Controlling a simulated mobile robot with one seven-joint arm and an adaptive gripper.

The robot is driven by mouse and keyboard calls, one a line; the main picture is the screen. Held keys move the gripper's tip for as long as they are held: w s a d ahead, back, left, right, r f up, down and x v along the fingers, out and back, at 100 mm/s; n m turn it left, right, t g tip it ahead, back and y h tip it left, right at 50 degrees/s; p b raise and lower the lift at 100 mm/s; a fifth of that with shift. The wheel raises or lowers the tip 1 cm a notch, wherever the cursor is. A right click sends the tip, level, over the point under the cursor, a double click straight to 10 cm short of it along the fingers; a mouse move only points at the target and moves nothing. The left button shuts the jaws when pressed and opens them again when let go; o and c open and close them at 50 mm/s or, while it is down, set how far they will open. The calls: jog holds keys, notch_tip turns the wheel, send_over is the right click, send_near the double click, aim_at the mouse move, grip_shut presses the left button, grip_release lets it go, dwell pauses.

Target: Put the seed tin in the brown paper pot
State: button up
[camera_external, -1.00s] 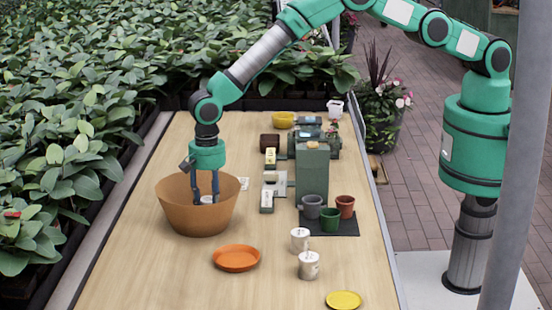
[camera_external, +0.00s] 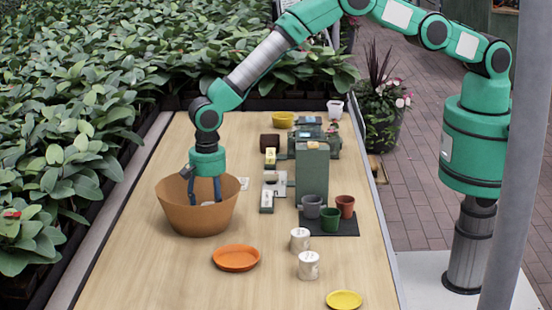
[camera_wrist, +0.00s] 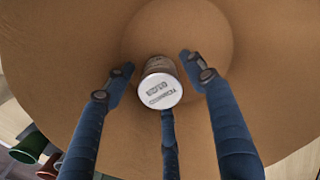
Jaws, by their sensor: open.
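The brown paper pot (camera_external: 180,215) is a wide brown bowl at the left of the table; its inside (camera_wrist: 255,75) fills most of the wrist view. My gripper (camera_external: 205,199) reaches down into it, with the fingertips partly hidden by the near rim. In the wrist view my gripper (camera_wrist: 157,72) is open, its fingers spread around the seed tin. The seed tin (camera_wrist: 161,92) has a pale round lid with dark print and stands over the pot's floor. There are gaps between the tin and the two side fingertips; contact with the third finger is unclear.
Two white tins (camera_external: 308,265) stand at the front right. An orange saucer (camera_external: 236,258) and a yellow saucer (camera_external: 344,300) lie nearby. Grey, green (camera_external: 330,219) and red pots share a dark mat, beside a tall grey-green box (camera_external: 312,172). The table between pot and mat is partly clear.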

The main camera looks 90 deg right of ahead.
jog(key=shift+r, duration=0.1)
notch_tip(320, 180, up, 12)
jog(key=p, duration=0.1)
dwell(0.7)
dwell(0.6)
